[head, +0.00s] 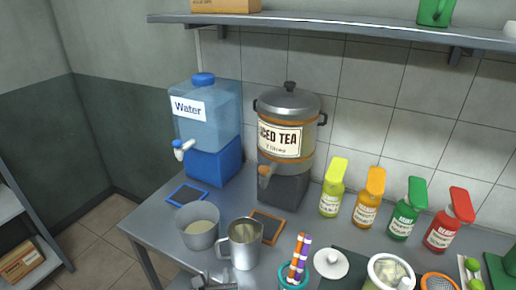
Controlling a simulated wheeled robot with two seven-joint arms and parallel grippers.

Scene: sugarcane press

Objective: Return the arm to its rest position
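My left gripper (213,281) shows in part at the bottom edge of the head view, grey, low at the front of the table. My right gripper is not in view.
A water dispenser (207,110) and an iced tea dispenser (286,120) stand at the back. Several coloured bottles (368,198) stand to the right. A teal holder (292,284) with striped straws and a glass jar (386,274) are at the front. A shelf (350,27) hangs above.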

